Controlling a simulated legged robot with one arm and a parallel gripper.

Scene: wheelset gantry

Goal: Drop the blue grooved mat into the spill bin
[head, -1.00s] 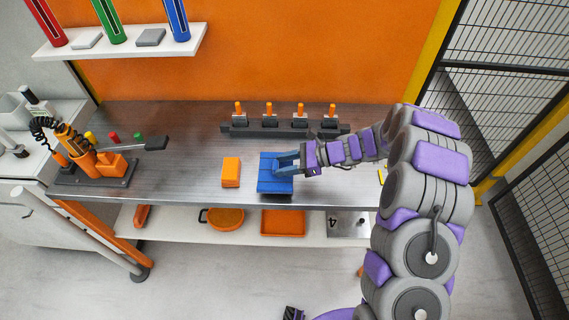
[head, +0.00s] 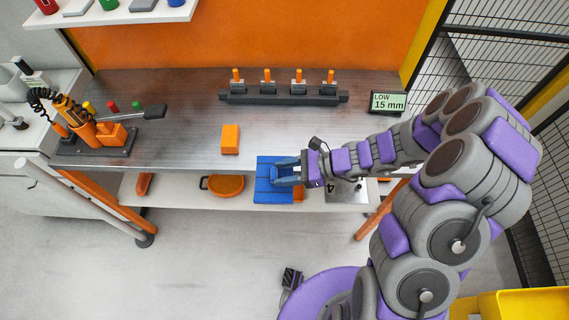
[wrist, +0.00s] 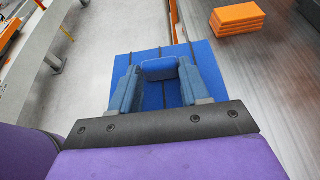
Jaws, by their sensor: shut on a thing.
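The blue grooved mat (head: 266,193) is held in my gripper (head: 284,172), out past the front edge of the workbench in the head view. In the wrist view the mat (wrist: 205,62) shows dark grooves and a raised blue block (wrist: 159,69) between the fingers of my gripper (wrist: 160,85), which is shut on it. A yellow bin (head: 525,304) shows partly at the lower right corner of the head view, far from the mat. I cannot tell whether it is the spill bin.
A dark rack (head: 285,98) with several orange-topped pegs and a small display (head: 388,102) stand behind. The lower shelf (head: 160,190) holds an orange pan (head: 226,186). A mesh fence (head: 500,80) stands right; floor in front is clear.

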